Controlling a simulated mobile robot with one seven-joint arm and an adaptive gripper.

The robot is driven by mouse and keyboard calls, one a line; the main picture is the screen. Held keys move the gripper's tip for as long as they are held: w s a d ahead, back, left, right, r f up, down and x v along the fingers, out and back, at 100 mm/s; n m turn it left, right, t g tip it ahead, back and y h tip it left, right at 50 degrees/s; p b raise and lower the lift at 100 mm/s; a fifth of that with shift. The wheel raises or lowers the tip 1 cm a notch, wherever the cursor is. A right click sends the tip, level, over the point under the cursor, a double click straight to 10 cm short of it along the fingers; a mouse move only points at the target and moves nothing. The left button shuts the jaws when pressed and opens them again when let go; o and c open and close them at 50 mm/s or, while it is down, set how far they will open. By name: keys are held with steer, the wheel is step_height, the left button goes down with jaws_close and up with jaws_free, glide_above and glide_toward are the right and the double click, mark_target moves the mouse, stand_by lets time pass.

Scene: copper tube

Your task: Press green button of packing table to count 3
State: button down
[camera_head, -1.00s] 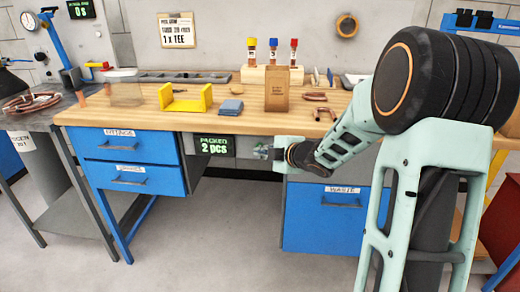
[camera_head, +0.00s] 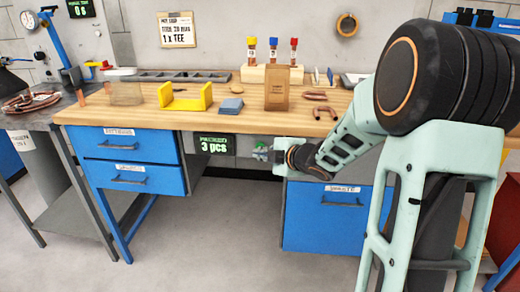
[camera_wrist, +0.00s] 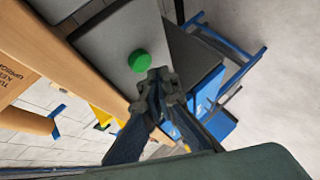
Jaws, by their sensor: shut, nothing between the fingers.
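The packing table's counter display (camera_head: 215,145) reads "PACKED 3 pcs" on the front under the tabletop. The round green button (camera_wrist: 139,60) stands on a grey panel (camera_wrist: 100,42) in the wrist view. In the head view a small bit of green (camera_head: 262,147) shows at the panel, partly hidden by my gripper. My gripper (camera_wrist: 158,78) is shut and empty, its tips just beside the button in the wrist view. I cannot tell whether they touch it. In the head view my gripper (camera_head: 265,153) is small, in front of the panel right of the display.
The wooden tabletop (camera_head: 130,115) above holds a yellow fixture (camera_head: 186,103), a brown bag (camera_head: 277,92), copper pieces and capped tubes. Blue drawers (camera_head: 128,145) stand left and a blue waste cabinet (camera_head: 335,220) lower right. Floor in front is clear.

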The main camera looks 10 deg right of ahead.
steer(key=s, duration=0.1)
steer(key=s+a, duration=0.1)
steer(key=s, duration=0.1)
steer(key=s+b, duration=0.1)
steer(key=shift+s+a, duration=0.3)
steer(key=shift+s, duration=0.1)
stand_by(0.7)
